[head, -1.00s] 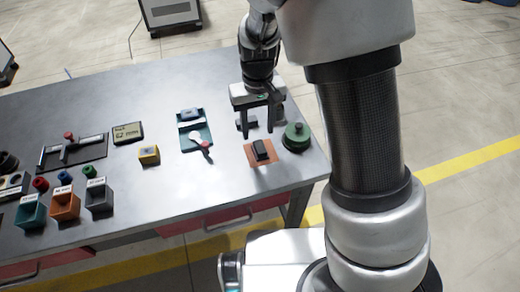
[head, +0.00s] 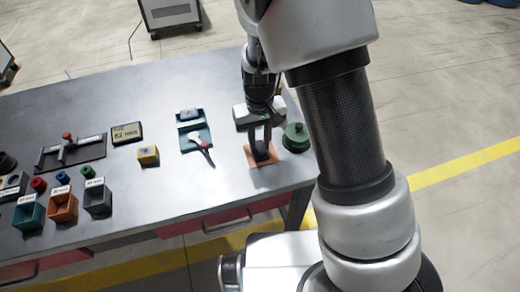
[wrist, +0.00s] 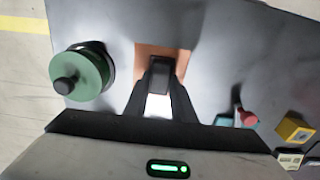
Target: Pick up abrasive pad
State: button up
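The abrasive pad looks to be the small dark block (head: 262,155) on the orange square mat (head: 273,162) near the table's right end. In the wrist view the dark block (wrist: 159,72) lies between the two fingertips, with the orange mat (wrist: 148,50) behind it. My gripper (head: 260,149) points down over the mat. Its fingers (wrist: 160,80) are drawn in close on both sides of the block and appear shut on it. The fingers partly hide the block in the head view. It still appears to be at the mat, with no clear lift visible.
A green round knobbed object (head: 296,138) stands close to the right of the mat. Several small bins, including an orange one (head: 63,208), stand at the front left.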

aim_at(260, 146)
grip_shut()
jog(key=shift+r, duration=0.1)
notch_tip(260, 146, up, 10)
jog(key=p, duration=0.1)
